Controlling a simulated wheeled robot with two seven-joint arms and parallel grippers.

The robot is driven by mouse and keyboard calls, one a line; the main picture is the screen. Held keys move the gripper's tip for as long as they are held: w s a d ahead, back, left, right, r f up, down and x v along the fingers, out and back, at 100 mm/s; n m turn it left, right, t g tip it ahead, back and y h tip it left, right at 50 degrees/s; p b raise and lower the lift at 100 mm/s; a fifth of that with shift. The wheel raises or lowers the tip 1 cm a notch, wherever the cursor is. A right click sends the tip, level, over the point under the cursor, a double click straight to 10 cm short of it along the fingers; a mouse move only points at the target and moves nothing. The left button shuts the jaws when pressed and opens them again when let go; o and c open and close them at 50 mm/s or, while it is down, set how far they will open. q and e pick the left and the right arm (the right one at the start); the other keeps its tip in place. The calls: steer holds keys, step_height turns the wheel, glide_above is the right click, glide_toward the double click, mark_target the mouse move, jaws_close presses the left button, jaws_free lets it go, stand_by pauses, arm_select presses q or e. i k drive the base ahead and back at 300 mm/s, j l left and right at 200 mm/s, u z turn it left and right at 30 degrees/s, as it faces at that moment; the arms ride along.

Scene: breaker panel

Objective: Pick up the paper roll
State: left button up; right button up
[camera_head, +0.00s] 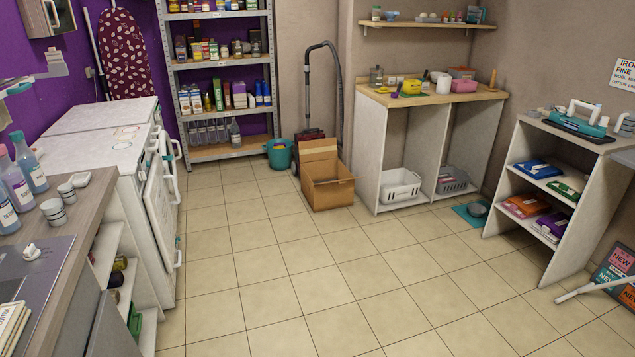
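I cannot pick out a paper roll for certain. A small white upright object (443,83) stands on the wooden counter (400,101) at the back right; it is too small to tell whether it is a roll. Neither of my grippers shows in the head view.
The tiled floor is clear in the middle. An open cardboard box (328,193), a teal bucket (279,155) and a vacuum cleaner (338,90) stand at the back. White appliances (110,150) line the left, a white shelf unit (525,210) the right. Metal shelving (182,110) holds bottles.

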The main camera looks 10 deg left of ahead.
mark_target(443, 81)
steer(key=i, duration=2.45)
steer(key=i+z, duration=0.2)
steer(key=i, duration=0.25)
steer(key=i+j+z, duration=0.2)
steer(key=i, duration=0.2)
steer(key=i+j+z, duration=0.2)
steer(key=i, duration=0.2)
steer(key=i+j+z, duration=1.2)
